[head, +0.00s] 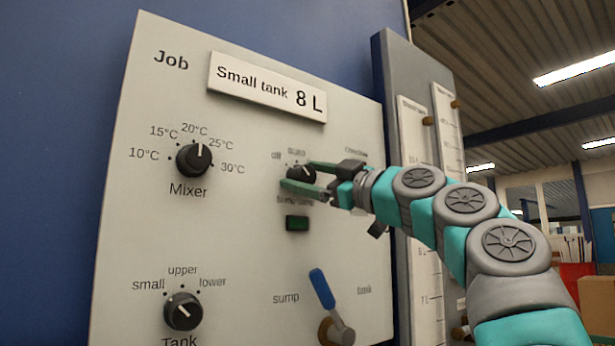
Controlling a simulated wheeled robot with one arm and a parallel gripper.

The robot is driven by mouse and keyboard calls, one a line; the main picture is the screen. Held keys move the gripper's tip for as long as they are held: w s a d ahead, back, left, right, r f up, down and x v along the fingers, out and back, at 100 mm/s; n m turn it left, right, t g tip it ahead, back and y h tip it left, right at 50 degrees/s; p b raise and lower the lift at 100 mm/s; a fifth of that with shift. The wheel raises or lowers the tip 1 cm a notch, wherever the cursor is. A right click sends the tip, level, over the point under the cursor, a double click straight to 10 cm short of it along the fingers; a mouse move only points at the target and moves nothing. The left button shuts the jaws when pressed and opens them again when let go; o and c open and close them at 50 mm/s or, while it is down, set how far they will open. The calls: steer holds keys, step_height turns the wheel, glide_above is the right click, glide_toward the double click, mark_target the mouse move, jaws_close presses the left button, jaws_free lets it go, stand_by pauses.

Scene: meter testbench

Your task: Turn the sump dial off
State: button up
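The sump dial (300,172) is a black knob on the pale panel (230,250), right of the middle. The labels "off" and "auto" show above it; its lower label is mostly covered by my gripper. Its pointer is hard to make out. My gripper (296,175) reaches in from the right, with one finger above and one finger below the knob. The fingers are apart around the dial; whether they touch it I cannot tell.
The Mixer dial (194,159) is to the left and the Tank dial (183,311) at lower left. A dark green button (297,223) sits just below my gripper. A blue-handled lever (322,290) juts out lower down. Gauges (420,140) stand behind my arm.

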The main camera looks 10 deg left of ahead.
mark_target(309, 177)
steer(key=b+v, duration=0.3)
steer(key=v, duration=0.3)
steer(key=shift+f, duration=0.15)
steer(key=shift+b+v, duration=0.45)
steer(key=shift+v, duration=0.4)
